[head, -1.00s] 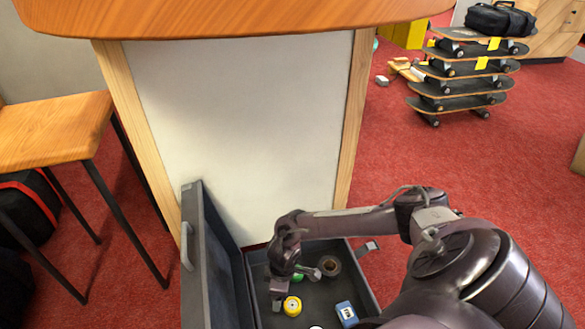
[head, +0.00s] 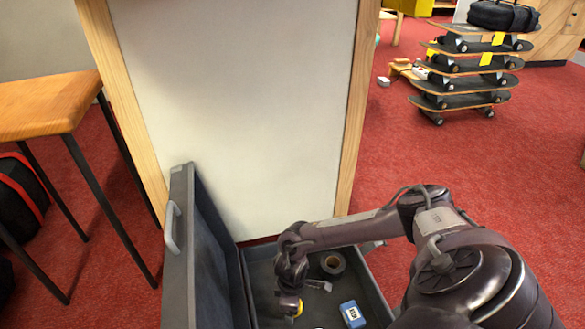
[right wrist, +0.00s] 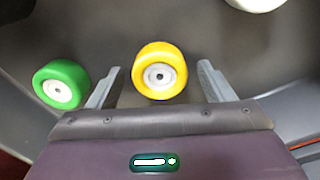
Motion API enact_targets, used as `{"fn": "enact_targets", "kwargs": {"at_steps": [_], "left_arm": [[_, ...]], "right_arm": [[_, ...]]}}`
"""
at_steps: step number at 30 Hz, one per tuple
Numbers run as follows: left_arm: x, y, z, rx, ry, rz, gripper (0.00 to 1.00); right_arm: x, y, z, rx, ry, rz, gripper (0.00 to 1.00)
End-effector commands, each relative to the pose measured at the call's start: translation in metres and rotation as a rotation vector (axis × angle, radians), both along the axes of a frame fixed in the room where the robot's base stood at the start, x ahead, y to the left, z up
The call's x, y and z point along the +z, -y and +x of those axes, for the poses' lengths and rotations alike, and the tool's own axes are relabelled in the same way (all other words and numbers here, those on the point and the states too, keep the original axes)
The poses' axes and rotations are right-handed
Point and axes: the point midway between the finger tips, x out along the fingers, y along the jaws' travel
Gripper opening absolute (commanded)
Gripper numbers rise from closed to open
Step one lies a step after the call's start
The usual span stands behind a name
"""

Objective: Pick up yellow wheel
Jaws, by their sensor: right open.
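The yellow wheel (right wrist: 160,70) lies in the open grey case, with its pale hub facing the camera in the right wrist view. In the head view the yellow wheel (head: 299,308) is mostly hidden behind my right gripper (head: 305,290). In the right wrist view the open fingers of my right gripper (right wrist: 157,83) stand on either side of the yellow wheel, with gaps showing. A green wheel (right wrist: 62,84) lies outside the left finger. My left gripper is not in view.
The case (head: 262,275) has its lid (head: 205,260) raised at the left. A tape roll (head: 332,263) and a blue box (head: 352,314) lie inside it. A white panel (head: 235,110) stands behind. Stacked skateboards (head: 465,80) stand on the red carpet at the back right.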

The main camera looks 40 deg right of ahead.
Motion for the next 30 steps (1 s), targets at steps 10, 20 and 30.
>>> {"fn": "enact_targets", "kwargs": {"at_steps": [10,20,30], "left_arm": [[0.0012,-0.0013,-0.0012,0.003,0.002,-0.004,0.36],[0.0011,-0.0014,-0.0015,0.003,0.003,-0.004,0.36],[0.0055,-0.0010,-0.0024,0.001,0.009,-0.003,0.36]], "right_arm": [[-0.0021,-0.0002,0.0003,0.000,0.001,0.001,0.67],[-0.0021,-0.0004,0.0003,0.000,0.001,0.001,0.26],[0.0046,-0.0002,0.0004,0.000,0.001,0.001,0.26]]}}
